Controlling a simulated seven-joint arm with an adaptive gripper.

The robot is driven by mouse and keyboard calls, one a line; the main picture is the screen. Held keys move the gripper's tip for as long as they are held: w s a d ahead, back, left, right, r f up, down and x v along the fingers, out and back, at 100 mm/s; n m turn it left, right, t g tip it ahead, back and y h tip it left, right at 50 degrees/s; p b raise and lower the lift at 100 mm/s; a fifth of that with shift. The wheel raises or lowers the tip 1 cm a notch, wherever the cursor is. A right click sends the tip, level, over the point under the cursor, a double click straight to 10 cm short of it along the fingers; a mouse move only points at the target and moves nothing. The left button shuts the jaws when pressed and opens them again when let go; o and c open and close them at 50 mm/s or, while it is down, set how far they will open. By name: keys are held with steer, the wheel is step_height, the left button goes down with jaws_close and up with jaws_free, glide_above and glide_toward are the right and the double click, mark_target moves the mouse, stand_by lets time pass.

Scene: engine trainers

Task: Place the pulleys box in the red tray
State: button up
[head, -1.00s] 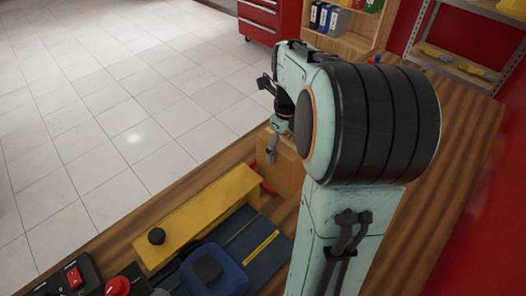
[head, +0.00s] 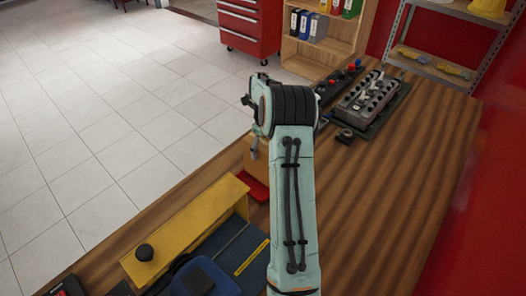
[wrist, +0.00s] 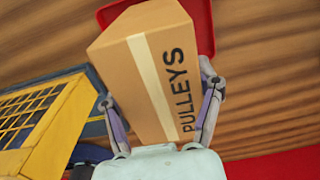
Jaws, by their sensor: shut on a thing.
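The pulleys box (wrist: 150,75) is a brown cardboard box with a pale tape strip and the word PULLEYS, seen large in the wrist view. My gripper (wrist: 160,94) has a finger on each side of it and is shut on it. In the head view a small part of the box (head: 262,168) shows behind my arm, with one finger (head: 254,150) at its top. The red tray (wrist: 203,22) shows behind the box in the wrist view, partly covered by it. In the head view its red edge (head: 254,189) shows just below the box. Whether they touch is unclear.
A yellow stand (head: 190,232) with a black knob is left of the tray, beside a blue item (head: 203,280). An engine-like block (head: 368,100) stands at the far end. The wooden table (head: 390,190) right of my arm is clear.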

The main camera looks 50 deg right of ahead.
steer(key=shift+f, duration=0.85)
steer(key=o, duration=1.2)
steer(key=shift+f, duration=0.15)
steer(key=shift+o, duration=0.2)
